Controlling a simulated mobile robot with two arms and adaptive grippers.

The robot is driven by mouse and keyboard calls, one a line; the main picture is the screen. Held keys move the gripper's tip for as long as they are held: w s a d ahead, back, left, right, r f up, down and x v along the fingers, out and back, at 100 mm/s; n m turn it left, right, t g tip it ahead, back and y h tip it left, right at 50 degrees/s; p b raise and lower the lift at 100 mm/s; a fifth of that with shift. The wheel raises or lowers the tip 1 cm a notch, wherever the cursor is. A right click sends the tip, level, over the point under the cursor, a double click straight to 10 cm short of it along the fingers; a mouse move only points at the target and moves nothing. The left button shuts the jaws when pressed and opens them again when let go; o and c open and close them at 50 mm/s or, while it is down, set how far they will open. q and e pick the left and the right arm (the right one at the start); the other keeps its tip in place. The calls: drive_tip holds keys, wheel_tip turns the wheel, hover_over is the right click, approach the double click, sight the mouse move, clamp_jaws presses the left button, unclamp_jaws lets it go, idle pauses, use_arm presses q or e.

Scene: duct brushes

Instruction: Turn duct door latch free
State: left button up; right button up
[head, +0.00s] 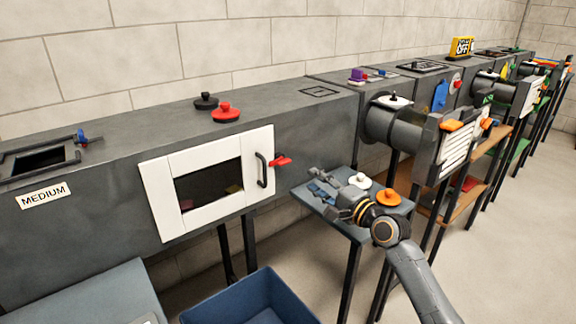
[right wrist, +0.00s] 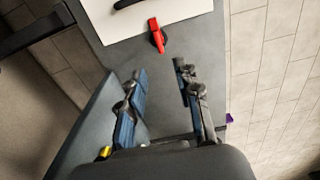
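The white duct door (head: 158,190) with a dark window is on the front of the grey duct and looks closed. The red latch (head: 281,161) sits at its right edge, beside the black handle (head: 262,170). In the right wrist view the red latch (right wrist: 157,36) lies beyond my fingertips, against the edge of the white door (right wrist: 175,10). My right gripper (head: 314,180) is open and empty, right of and below the latch, apart from it. In the right wrist view its two fingers (right wrist: 161,76) are spread with a gap between them. My left gripper is not in view.
A small grey table (head: 309,198) stands below my right gripper, with a white knobbed piece (head: 360,181) and an orange one (head: 388,197). A blue bin (head: 205,306) is below the door. Red (head: 226,112) and black (head: 206,101) knobbed caps sit on the duct top.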

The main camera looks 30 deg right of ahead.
sight(286, 163)
drive_tip(key=w, duration=0.7)
drive_tip(key=w+a+b, duration=0.1)
drive_tip(key=w, duration=0.3)
drive_tip(key=shift+w, duration=0.1)
drive_tip(key=shift+w+f, duration=0.1)
drive_tip(key=shift+w, duration=0.4)
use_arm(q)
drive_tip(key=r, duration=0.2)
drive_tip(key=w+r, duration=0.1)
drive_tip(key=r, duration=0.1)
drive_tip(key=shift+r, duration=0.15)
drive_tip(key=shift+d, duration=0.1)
use_arm(e)
clamp_jaws()
